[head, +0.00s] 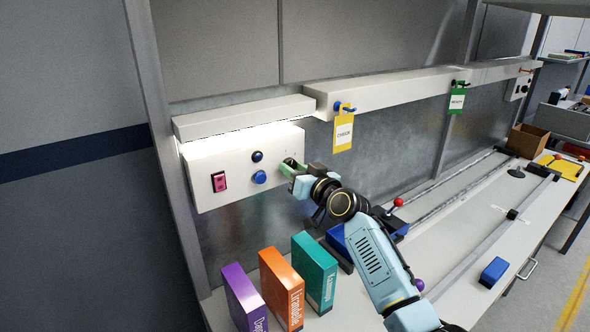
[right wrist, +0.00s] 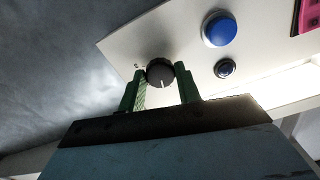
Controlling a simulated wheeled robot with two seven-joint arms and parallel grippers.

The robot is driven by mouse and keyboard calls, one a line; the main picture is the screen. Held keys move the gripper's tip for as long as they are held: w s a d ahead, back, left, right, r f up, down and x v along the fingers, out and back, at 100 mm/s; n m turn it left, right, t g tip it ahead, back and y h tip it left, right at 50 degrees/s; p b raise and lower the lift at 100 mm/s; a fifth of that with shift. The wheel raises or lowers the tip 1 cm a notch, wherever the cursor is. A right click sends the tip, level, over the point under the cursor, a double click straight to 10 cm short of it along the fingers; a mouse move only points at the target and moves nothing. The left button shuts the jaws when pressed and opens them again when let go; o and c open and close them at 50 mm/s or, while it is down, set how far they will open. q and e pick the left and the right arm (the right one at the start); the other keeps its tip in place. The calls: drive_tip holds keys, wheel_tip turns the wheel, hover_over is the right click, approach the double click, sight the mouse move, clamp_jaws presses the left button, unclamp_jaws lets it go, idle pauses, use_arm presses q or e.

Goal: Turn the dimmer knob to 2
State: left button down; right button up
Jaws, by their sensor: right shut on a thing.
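The dimmer knob (right wrist: 161,72) is dark and round with a pale pointer line, on a white panel (head: 222,160) on the wall. In the right wrist view it sits between the green fingers of my right gripper (right wrist: 161,88), which is shut on it. In the head view my right gripper (head: 291,170) is at the panel's right side and mostly hides the knob. The scale marks around the knob are too small or hidden to read. My left gripper is not in view.
The panel also has a pink switch (head: 219,182), a blue button (head: 259,177) and a small dark button (head: 257,156). Purple (head: 243,298), orange (head: 281,288) and teal (head: 315,272) boxes stand below on the bench. A yellow tag (head: 343,134) hangs right of the panel.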

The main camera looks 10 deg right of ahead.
drive_tip(key=shift+m+p, duration=0.9)
drive_tip(key=shift+m, duration=3.7)
drive_tip(key=o, duration=1)
drive_tip(key=shift+s, duration=0.15)
drive_tip(key=v, duration=1.3)
drive_tip(key=shift+s+p, duration=0.1)
drive_tip(key=shift+p, duration=0.2)
